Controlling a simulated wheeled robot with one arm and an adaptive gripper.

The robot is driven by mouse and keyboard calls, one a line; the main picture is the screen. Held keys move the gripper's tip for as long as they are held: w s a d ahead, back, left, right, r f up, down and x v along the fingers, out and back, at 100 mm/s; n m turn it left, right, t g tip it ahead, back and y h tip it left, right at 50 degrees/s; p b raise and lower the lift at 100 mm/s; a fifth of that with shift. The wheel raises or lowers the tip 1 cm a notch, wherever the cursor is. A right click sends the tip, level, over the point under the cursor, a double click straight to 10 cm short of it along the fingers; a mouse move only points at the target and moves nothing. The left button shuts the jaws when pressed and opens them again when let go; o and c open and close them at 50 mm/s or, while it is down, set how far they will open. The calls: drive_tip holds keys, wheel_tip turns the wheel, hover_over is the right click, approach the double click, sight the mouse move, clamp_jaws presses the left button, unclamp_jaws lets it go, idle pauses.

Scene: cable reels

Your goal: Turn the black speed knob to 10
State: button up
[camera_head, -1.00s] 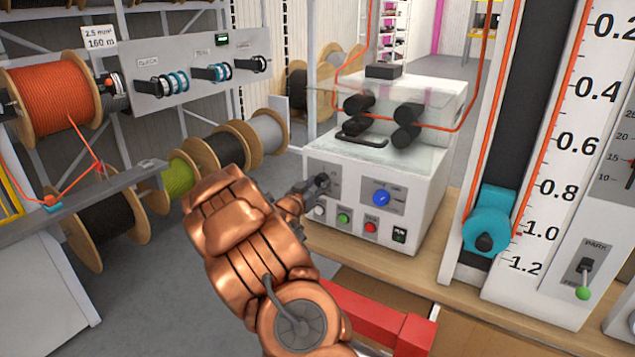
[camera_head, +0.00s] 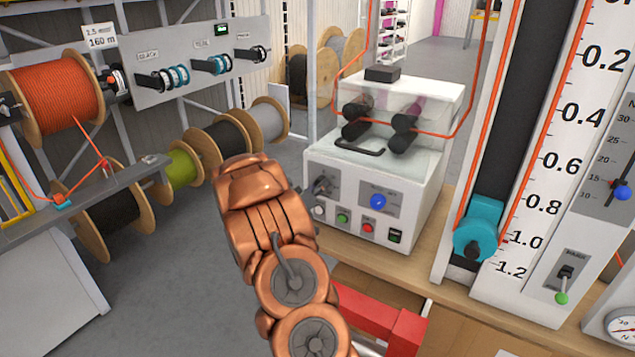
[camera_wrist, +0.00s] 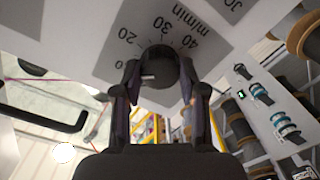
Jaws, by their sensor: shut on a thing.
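The black speed knob (camera_wrist: 160,68) sits in the middle of the wrist view, on a grey dial plate (camera_wrist: 125,42) marked 20, 30, 40 and m/min. A numeral ending in 0 shows at the lower left of the dial. A small pale mark shows at the knob's left side; I cannot read its setting exactly. My gripper (camera_wrist: 158,88) is shut on the knob, one finger on each side. In the head view my gripper (camera_head: 320,188) is at the upper left of the white machine's (camera_head: 345,215) front panel and hides the knob there.
A red bar (camera_head: 380,322) lies below my arm. A tall scale (camera_head: 565,165) stands at the right; cable reels (camera_head: 60,95) stand at the left.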

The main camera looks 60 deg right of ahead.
drive_tip(key=shift+n, duration=0.4)
drive_tip(key=o, duration=1.1)
drive_tip(key=shift+o, duration=0.2)
drive_tip(key=a, duration=1.2)
drive_tip(key=shift+s+r, duration=0.2)
drive_tip(key=shift+s, duration=0.2)
